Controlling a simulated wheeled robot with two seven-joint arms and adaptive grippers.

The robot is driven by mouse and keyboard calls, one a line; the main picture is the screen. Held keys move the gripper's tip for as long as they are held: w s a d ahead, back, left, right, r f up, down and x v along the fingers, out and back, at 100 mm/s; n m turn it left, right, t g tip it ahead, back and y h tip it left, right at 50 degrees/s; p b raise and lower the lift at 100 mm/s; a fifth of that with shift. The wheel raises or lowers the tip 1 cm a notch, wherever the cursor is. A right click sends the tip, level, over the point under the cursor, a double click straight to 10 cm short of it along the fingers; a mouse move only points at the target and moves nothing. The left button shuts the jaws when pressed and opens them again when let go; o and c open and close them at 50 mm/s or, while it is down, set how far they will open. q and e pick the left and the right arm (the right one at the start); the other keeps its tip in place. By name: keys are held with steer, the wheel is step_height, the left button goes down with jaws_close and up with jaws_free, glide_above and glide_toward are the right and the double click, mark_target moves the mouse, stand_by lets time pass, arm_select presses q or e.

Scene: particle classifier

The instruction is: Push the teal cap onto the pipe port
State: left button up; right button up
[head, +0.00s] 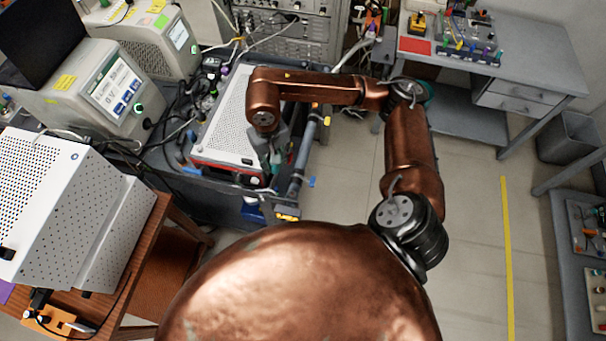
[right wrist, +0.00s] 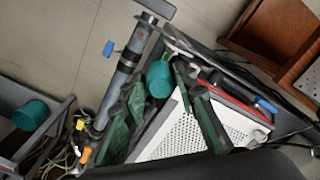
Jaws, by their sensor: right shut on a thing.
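The teal cap (right wrist: 159,79) is held between the fingertips of my right gripper (right wrist: 157,82) in the right wrist view. The gripper's dark fingers with green faces are closed on it from both sides. A grey pipe (right wrist: 128,62) with a black collar and a blue tag lies beside the cap; I cannot tell whether they touch. In the head view my right gripper (head: 272,157) points down beside the pipe (head: 301,162), at the right edge of the cart. The cap is too small and covered to make out clearly there. Which opening is the port is unclear. My left gripper is not in view.
A teal cylinder (right wrist: 30,115) stands on a grey surface in the right wrist view. A grey workbench (head: 493,62) is at the back right. The floor (head: 468,215) at right is open.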

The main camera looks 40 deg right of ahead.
steer(key=m, duration=0.2)
steer(key=m+p, duration=0.1)
steer(key=shift+s+d+f+m, duration=0.1)
steer(key=shift+s+d+m, duration=0.2)
steer(key=shift+m, duration=0.1)
steer(key=m+p, duration=0.1)
steer(key=m, duration=0.2)
steer(key=f+m+p, duration=0.1)
steer(key=m, duration=0.3)
steer(key=shift+s+d+f, duration=0.1)
steer(key=shift+s+d, duration=0.05)
arm_select(q)
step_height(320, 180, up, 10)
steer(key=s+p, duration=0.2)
steer(key=p, duration=0.4)
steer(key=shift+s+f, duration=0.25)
arm_select(e)
steer(key=s+f+m, duration=0.1)
steer(key=m, duration=0.7)
steer(key=s+d+f+m, duration=0.1)
steer(key=f+m, duration=0.1)
steer(key=m, duration=0.6)
steer(key=s+d+f+m, duration=0.1)
steer(key=m, duration=0.8)
steer(key=shift+s+f, duration=0.1)
steer(key=shift+f, duration=0.05)
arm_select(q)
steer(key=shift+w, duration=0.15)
